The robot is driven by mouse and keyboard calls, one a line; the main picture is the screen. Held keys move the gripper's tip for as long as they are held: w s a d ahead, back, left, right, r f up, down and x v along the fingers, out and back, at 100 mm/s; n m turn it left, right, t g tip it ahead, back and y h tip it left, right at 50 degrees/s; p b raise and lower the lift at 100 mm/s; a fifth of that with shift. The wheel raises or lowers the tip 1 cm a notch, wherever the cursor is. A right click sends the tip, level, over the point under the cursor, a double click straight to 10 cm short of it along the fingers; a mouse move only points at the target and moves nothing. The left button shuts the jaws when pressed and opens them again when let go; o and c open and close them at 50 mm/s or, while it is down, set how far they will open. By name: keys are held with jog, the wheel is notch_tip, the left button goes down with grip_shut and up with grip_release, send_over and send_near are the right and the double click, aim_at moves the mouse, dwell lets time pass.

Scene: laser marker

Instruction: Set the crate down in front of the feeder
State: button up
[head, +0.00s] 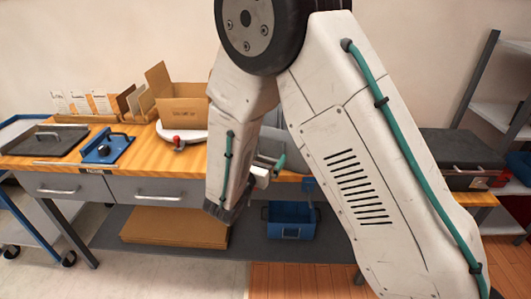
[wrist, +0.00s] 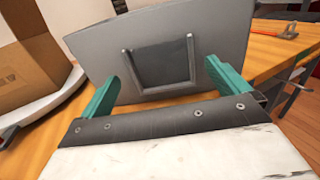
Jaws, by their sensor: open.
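A blue crate (head: 290,228) sits on the lower shelf under the bench in the head view, just right of my lower arm. My gripper (wrist: 163,65) is open in the wrist view, with teal fingers apart and nothing between them. It faces a grey machine (wrist: 225,45) on the bench, with a dark recessed panel between two light bars. I cannot tell whether this is the feeder. In the head view my arm covers most of that machine and most of my gripper.
A dark case (head: 462,150) is at right. A brown flat stack (head: 172,229) lies on the lower shelf (head: 105,238).

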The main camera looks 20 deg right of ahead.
jog(key=v, duration=0.9)
jog(key=s+d+r+m+g+h, duration=0.1)
jog(key=s+d+r+m+g, duration=0.5)
jog(key=d, duration=0.3)
jog(key=s+d+r+m+g, duration=0.5)
jog(key=d+m+g, duration=0.1)
jog(key=d+m, duration=0.2)
jog(key=s+r+m+y, duration=0.2)
jog(key=s+m+y, duration=0.4)
jog(key=s+m, duration=0.1)
jog(key=s+a+r+m+y, duration=0.1)
jog(key=s+r+m+y, duration=0.2)
jog(key=s+m+y, duration=0.3)
jog(key=s+m, duration=0.1)
jog(key=s, duration=0.3)
jog(key=shift+a+y, duration=0.15)
jog(key=shift+y, duration=0.15)
